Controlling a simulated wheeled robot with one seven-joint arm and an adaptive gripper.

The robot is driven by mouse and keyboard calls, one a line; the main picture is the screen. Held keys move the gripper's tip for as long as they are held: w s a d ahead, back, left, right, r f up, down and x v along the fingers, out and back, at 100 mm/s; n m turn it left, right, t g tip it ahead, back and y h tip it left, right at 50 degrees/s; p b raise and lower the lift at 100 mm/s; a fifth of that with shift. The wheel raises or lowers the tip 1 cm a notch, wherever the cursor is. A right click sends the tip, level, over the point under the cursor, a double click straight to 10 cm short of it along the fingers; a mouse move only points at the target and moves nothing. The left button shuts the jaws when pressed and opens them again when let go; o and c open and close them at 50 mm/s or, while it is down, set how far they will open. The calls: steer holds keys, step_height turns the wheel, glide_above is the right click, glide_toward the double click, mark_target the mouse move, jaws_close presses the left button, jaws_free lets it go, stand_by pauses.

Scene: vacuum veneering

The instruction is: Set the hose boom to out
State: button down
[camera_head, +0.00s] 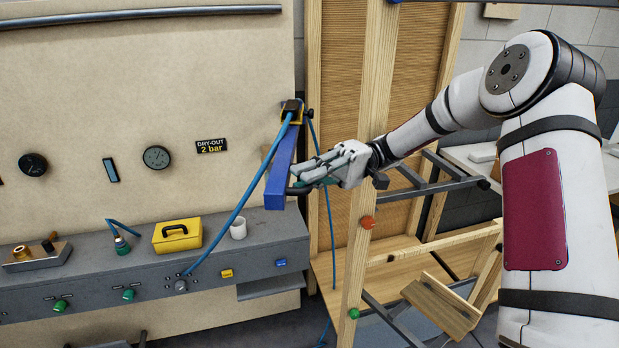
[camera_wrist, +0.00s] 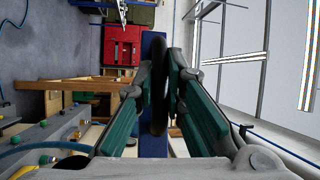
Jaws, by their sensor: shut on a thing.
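The hose boom (camera_head: 281,172) is a blue bar that juts from a yellow and black pivot (camera_head: 292,112) at the right edge of the beige panel. A light blue hose (camera_head: 236,214) hangs from the pivot end down to the grey console. My gripper (camera_head: 305,181) is at the boom's near end, on its right side. In the wrist view a black handle (camera_wrist: 160,85) stands between the green finger pads, and my gripper (camera_wrist: 160,100) is shut on it. The blue boom (camera_wrist: 153,45) shows behind the handle. The fingers hide part of the handle.
Right of the boom stands a wooden frame with an upright post (camera_head: 371,130). The grey console (camera_head: 130,265) below carries a yellow box (camera_head: 177,239), a white cup (camera_head: 238,229) and several knobs. The panel shows a round gauge (camera_head: 157,157) and a "DRY-OUT 2 bar" sign (camera_head: 211,146).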

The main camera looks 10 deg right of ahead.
steer(key=shift+f, duration=0.15)
steer(key=c, duration=1.7)
jaws_free()
steer(key=shift+w, duration=0.1)
steer(key=shift+o, duration=0.2)
